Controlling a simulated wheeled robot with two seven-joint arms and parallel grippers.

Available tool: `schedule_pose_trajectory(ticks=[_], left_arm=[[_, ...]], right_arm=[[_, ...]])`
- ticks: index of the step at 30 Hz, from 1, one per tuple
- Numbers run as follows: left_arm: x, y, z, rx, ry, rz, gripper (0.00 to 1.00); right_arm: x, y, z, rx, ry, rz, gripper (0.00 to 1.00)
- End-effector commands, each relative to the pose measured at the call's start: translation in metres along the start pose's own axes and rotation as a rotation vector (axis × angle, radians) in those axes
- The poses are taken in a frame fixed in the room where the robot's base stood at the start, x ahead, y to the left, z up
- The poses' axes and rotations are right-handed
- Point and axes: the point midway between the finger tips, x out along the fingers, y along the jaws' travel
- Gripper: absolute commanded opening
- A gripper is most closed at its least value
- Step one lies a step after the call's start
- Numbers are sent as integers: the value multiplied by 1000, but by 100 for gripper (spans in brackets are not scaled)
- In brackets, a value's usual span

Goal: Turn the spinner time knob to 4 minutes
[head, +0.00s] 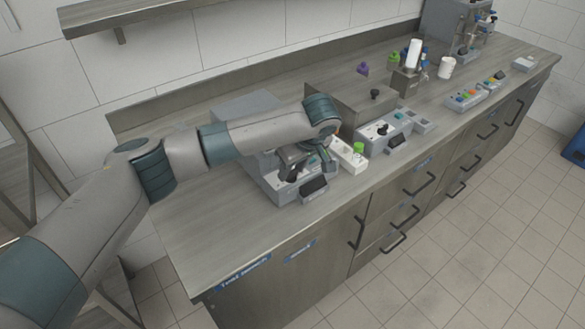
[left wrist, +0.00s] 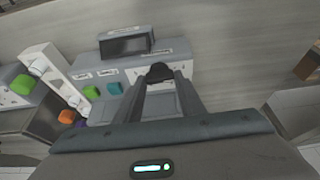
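The spinner is a grey box (head: 247,107) with a light front panel near the counter's front edge, partly hidden by my left arm. Its black time knob (left wrist: 160,72) shows in the left wrist view, beside a dark display (left wrist: 126,45). The display also shows in the head view (head: 313,186). My left gripper (left wrist: 161,82) has its two fingers apart, with the knob between or just beyond the tips; I cannot tell whether they touch it. My right gripper is not in view.
A white rack (head: 346,157) with a green cap (head: 358,147) stands right of the spinner. Another knobbed device (head: 385,132) stands beyond it. The counter's left end (head: 200,225) is clear.

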Motion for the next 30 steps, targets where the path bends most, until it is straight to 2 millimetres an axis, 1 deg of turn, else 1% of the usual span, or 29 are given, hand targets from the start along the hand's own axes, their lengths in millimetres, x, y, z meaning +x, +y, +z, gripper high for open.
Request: schedule_pose_trajectory(ticks=[1, 2, 10, 17, 23, 30], left_arm=[[0, 0, 0, 0, 0, 0, 19], [0, 0, 0, 0, 0, 0, 13], [-1, 0, 0, 9, 0, 4, 14], [-2, -1, 0, 68, -2, 27, 14], [-2, -3, -1, 175, -2, 72, 14], [-3, -5, -1, 362, -4, 149, 14]], right_arm=[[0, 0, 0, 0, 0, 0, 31], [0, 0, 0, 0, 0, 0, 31], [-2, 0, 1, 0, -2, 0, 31], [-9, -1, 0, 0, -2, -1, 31], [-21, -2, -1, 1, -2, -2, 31], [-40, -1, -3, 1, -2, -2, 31]])
